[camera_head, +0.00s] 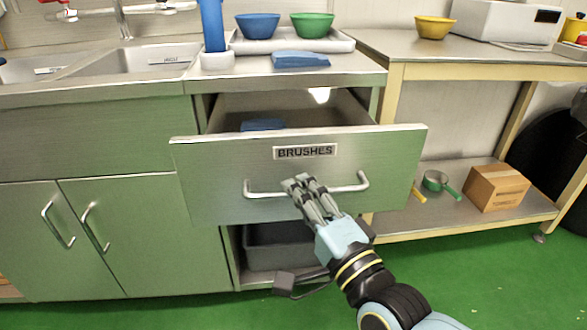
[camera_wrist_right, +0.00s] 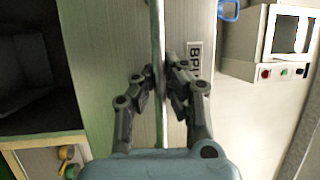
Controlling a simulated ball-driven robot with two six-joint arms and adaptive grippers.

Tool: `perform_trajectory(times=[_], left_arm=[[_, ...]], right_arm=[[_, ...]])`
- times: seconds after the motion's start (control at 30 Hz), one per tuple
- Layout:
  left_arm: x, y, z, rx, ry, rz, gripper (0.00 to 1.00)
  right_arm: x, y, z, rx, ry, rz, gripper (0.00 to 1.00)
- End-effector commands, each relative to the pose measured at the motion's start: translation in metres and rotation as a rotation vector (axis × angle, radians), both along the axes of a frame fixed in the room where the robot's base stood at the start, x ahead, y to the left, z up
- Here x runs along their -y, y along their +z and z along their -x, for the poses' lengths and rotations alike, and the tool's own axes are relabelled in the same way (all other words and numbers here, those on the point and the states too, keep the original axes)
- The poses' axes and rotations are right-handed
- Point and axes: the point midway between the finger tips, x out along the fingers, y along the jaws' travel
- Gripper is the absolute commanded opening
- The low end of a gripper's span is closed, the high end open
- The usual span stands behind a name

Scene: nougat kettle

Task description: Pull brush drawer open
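The drawer labelled BRUSHES (camera_head: 215,165) stands pulled out from under the steel counter, and its inside shows from above. A blue item (camera_head: 262,125) lies inside at the left. The bar handle (camera_head: 265,194) runs across the drawer front below the label. My right gripper (camera_head: 301,184) is at the middle of this handle. In the right wrist view the fingers (camera_wrist_right: 160,78) lie on both sides of the handle bar (camera_wrist_right: 158,125), closed around it. The label shows partly there, beside the right finger. My left gripper is not in view.
A grey bin (camera_head: 275,247) sits under the drawer. Cupboard doors (camera_head: 130,235) are at the left. Bowls, a blue cloth-like item (camera_head: 300,60) and a tray stand on the counter.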

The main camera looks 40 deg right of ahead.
Motion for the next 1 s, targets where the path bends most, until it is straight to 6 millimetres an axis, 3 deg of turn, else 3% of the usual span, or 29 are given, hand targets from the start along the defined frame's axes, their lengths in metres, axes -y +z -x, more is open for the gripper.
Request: perform_trajectory(times=[0.17, 0.4, 0.6, 0.93, 1.0], left_arm=[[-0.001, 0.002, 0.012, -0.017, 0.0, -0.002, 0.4], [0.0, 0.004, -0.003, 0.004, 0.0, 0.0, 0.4], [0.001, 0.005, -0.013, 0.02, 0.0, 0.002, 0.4], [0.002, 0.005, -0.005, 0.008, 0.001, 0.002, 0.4], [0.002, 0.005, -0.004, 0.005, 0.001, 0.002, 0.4]], right_arm=[[-0.017, -0.003, 0.029, -0.011, 0.0, 0.001, 0.0], [-0.032, -0.003, 0.053, -0.009, 0.0, 0.002, 0.0], [-0.036, -0.003, 0.059, -0.01, 0.001, 0.003, 0.0], [-0.037, -0.004, 0.06, -0.01, 0.001, 0.002, 0.0], [-0.037, -0.004, 0.06, -0.011, 0.002, 0.002, 0.11]])
